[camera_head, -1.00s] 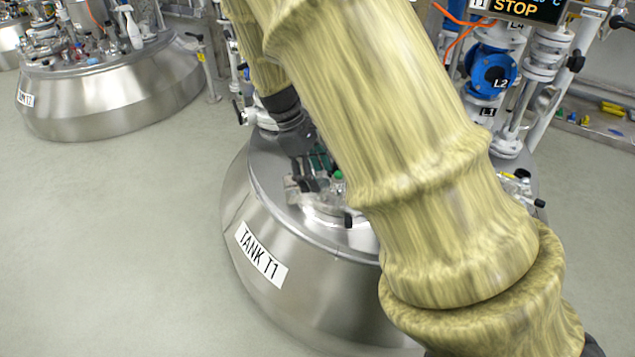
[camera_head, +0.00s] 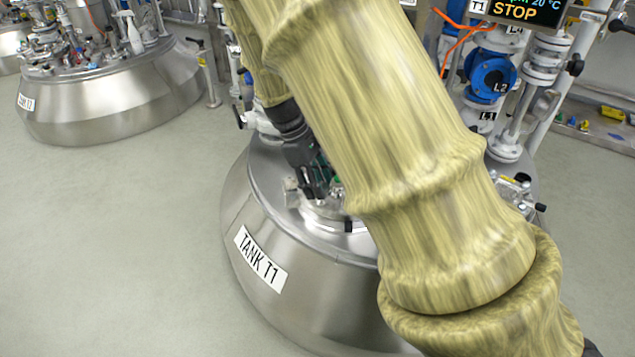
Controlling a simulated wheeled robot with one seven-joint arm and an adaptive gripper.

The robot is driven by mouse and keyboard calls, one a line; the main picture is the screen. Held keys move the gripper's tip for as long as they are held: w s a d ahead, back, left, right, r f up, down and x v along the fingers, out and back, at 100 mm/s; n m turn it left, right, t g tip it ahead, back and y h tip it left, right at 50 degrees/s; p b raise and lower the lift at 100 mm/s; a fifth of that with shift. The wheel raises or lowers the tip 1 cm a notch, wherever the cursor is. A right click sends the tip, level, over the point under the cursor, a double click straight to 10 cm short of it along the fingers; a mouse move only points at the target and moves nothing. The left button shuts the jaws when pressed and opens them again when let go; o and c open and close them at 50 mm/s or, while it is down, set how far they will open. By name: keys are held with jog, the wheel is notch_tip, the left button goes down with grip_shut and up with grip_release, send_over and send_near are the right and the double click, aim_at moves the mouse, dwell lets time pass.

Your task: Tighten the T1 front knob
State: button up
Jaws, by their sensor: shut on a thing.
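Tank T1 (camera_head: 300,308) is a steel vessel in the lower middle, with a "TANK T1" label (camera_head: 261,258) on its side. My gripper (camera_head: 316,192) is dark and points down at the fittings on the tank's lid, near the lid's front. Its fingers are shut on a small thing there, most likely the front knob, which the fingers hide. A metal clamp fitting (camera_head: 291,193) shows just left of the fingertips. My own arm covers much of the lid's right side.
Blue and white valves and pipes (camera_head: 490,78) labelled L1 and L2 stand behind the tank at right, below a display (camera_head: 527,13) reading STOP. Another steel tank (camera_head: 105,97) stands at upper left. Grey floor (camera_head: 110,240) at left is clear.

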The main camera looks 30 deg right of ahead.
jog(key=shift+r+m+p, duration=0.25)
jog(key=shift+m+p, duration=0.05)
jog(key=shift+p, duration=1.1)
jog(key=m+p, duration=0.1)
jog(key=p, duration=0.2)
jog(key=shift+w+d+r+m+g+y+p, duration=0.1)
jog(key=shift+r+m+g+y+p, duration=0.05)
jog(key=shift+m+g+y+p, duration=0.2)
jog(key=m+y+p, duration=0.1)
jog(key=m+p, duration=0.2)
jog(key=p, duration=0.2)
jog(key=shift+d+m+p, duration=0.15)
jog(key=shift+m+p, duration=0.1)
jog(key=shift+p, duration=0.1)
jog(key=shift+w+f+m+y+p, duration=0.1)
jog(key=shift+f+m+y+p, duration=0.25)
jog(key=shift+m+p, duration=0.55)
jog(key=shift+d, duration=0.1)
jog(key=o, duration=1)
